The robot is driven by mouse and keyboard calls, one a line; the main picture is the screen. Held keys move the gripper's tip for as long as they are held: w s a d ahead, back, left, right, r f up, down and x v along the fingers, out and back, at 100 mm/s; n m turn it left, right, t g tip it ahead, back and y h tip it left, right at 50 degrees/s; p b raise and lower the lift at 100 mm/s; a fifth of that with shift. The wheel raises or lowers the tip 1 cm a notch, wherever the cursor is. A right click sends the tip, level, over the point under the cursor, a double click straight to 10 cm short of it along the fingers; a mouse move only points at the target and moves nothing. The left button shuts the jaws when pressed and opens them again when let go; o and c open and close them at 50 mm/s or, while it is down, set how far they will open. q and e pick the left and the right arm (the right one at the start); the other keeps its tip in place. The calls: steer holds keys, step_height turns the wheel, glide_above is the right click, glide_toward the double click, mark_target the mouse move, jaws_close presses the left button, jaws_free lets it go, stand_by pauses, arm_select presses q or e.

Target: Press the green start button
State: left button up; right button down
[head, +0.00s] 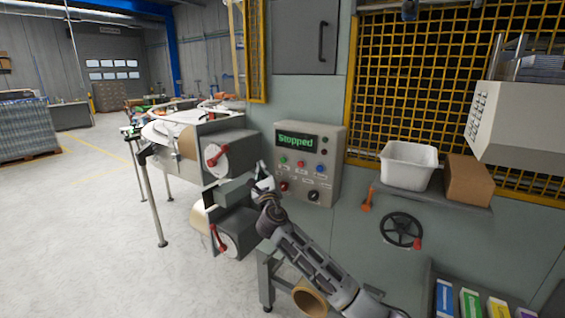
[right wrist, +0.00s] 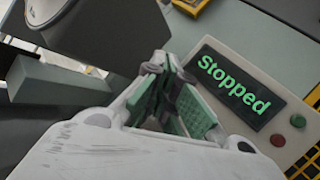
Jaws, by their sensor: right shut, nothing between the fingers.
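The green start button (head: 283,160) is the left one in a row of buttons on the grey control box (head: 331,150), under a display (head: 296,142) that reads "Stopped". My right gripper (head: 262,175) is shut and empty, just left of the box and lower than the button. A gap shows between gripper and button in the head view. In the right wrist view, the closed fingers (right wrist: 168,88) are left of the display (right wrist: 238,85). My left gripper is out of view.
A red button (head: 301,164) and a blue button (head: 320,169) are right of the green one. A red knob (head: 284,186) and a black dial (head: 313,195) are below.

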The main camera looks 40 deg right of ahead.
mark_target(283, 160)
steer(key=shift+w+d+b, duration=0.35)
steer(key=shift+w+d, duration=0.2)
steer(key=shift+d, duration=0.8)
steer(key=shift+w+d+b, duration=0.35)
steer(key=shift+w+d, duration=0.2)
steer(key=shift+d, duration=0.75)
steer(key=shift+w+d+b, duration=0.35)
steer(key=shift+w+d, duration=0.2)
steer(key=shift+d, duration=0.8)
steer(key=shift+w+d, duration=0.15)
steer(key=shift+d, duration=0.2)
steer(key=shift+w+d+p, duration=0.2)
steer(key=shift+d+p, duration=0.1)
steer(key=shift+d, duration=0.2)
steer(key=shift+s+a, duration=0.1)
steer(key=shift+a, duration=0.15)
steer(key=shift+s+a+p, duration=0.25)
steer(key=shift+a+p, duration=0.15)
steer(key=shift+a, duration=0.15)
steer(key=shift+a, duration=0.1)
stand_by(0.4)
